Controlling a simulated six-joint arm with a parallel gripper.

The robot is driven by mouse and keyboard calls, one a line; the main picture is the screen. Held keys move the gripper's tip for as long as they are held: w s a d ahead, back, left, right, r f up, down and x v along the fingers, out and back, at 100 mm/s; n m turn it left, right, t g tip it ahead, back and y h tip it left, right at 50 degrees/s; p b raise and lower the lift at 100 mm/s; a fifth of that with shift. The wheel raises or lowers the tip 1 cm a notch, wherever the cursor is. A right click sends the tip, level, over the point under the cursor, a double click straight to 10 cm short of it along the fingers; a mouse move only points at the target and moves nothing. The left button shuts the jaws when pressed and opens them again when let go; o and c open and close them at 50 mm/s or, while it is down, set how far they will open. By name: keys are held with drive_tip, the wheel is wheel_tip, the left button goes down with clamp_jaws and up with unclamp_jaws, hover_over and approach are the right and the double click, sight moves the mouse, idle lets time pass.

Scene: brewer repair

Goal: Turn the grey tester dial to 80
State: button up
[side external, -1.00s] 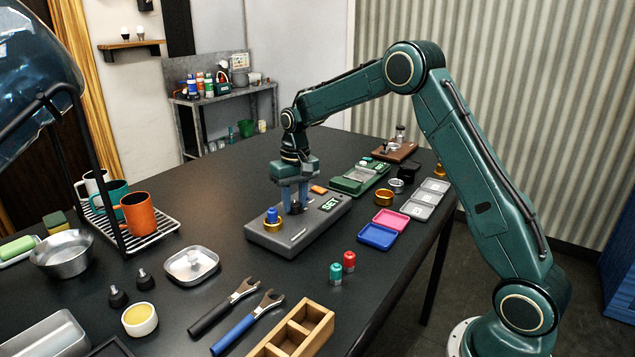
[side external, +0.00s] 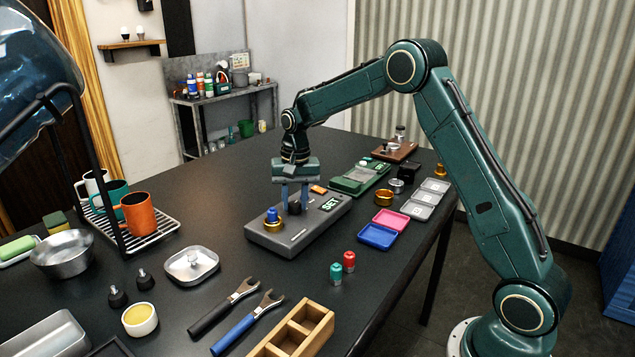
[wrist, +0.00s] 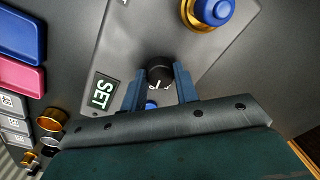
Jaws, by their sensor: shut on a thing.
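The grey tester (side external: 288,241) lies on the black table, with a green SET label (side external: 330,204) on top. Its dial (side external: 295,208) is a dark knob with white marks, partly hidden by my fingers in the side view. In the wrist view the dial (wrist: 160,70) sits between my two blue fingertips. My gripper (side external: 295,204) points down and is shut on the dial; it also shows in the wrist view (wrist: 160,82). The number that the dial points to cannot be read.
A blue knob in a gold collar (side external: 272,220) stands on the tester close to my gripper. A green device (side external: 359,180) lies behind it. Blue (side external: 377,237) and pink (side external: 389,218) trays and teal (side external: 336,274) and red (side external: 349,261) cylinders are to the right.

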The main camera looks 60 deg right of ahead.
sight(297, 203)
drive_tip(key=o, duration=1)
drive_tip(key=shift+r, duration=0.15)
drive_tip(key=r, duration=1.3)
drive_tip(key=shift+s+d+r, duration=0.2)
drive_tip(key=shift+r, duration=0.1)
